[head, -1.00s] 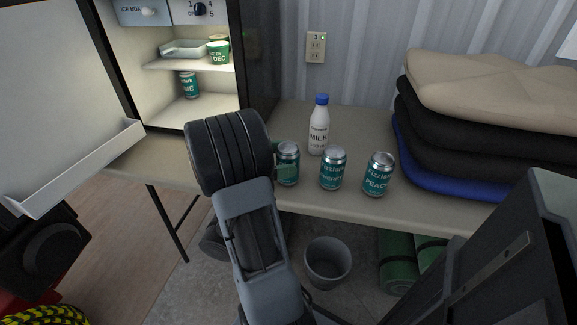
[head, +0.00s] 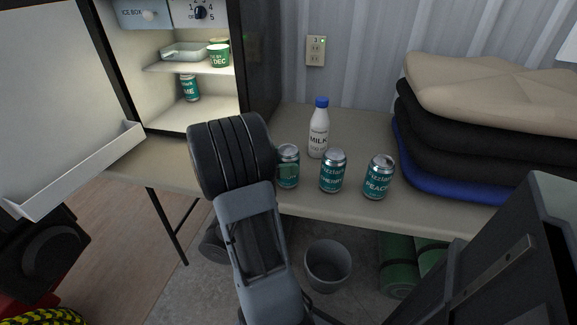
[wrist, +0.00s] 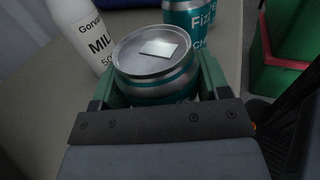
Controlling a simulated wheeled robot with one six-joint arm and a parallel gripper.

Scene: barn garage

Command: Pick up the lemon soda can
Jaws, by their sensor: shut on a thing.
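A teal and silver can (head: 288,151) stands at the left of a row of three cans on the table. Its label is mostly hidden by my gripper, so I cannot read its flavour. My gripper (wrist: 155,80) is shut on this can, with a green jaw on each side just below its silver lid. In the head view, a green jaw lies across the can's front. The can appears upright, and I cannot tell whether it touches the table.
A cherry can (head: 333,172) and a peach can (head: 379,178) stand to the right. A milk bottle (head: 318,130) stands close behind. An open fridge (head: 255,60) is at the left and folded cloths (head: 480,125) at the right. A lime can (head: 189,87) is inside the fridge.

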